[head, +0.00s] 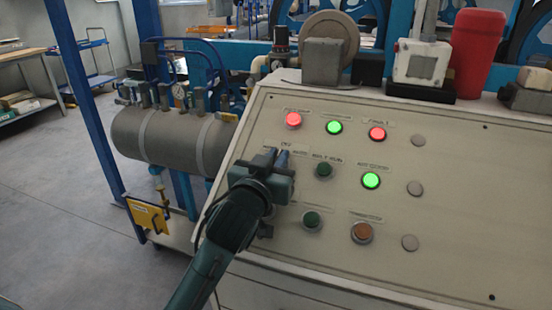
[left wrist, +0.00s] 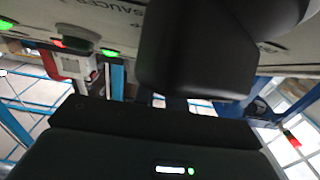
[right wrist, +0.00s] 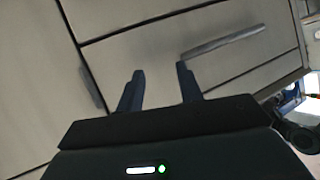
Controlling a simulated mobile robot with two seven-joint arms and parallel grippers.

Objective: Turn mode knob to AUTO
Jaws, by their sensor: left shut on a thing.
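My left gripper (head: 277,158) is at the left part of the sloped beige control panel (head: 460,225), its fingers against the panel's middle row. It is shut on the mode knob, which the gripper hides in the head view. In the left wrist view a large dark shape, apparently the mode knob (left wrist: 190,50), fills the space ahead of the gripper. The knob's pointer and its AUTO mark cannot be made out. My right gripper (right wrist: 160,68) is open and empty, facing cabinet fronts below with a grey bar handle (right wrist: 222,43); it is outside the head view.
A red container (head: 480,50) stands on top. A grey tank (head: 170,140) is at left. The right part of the panel is clear.

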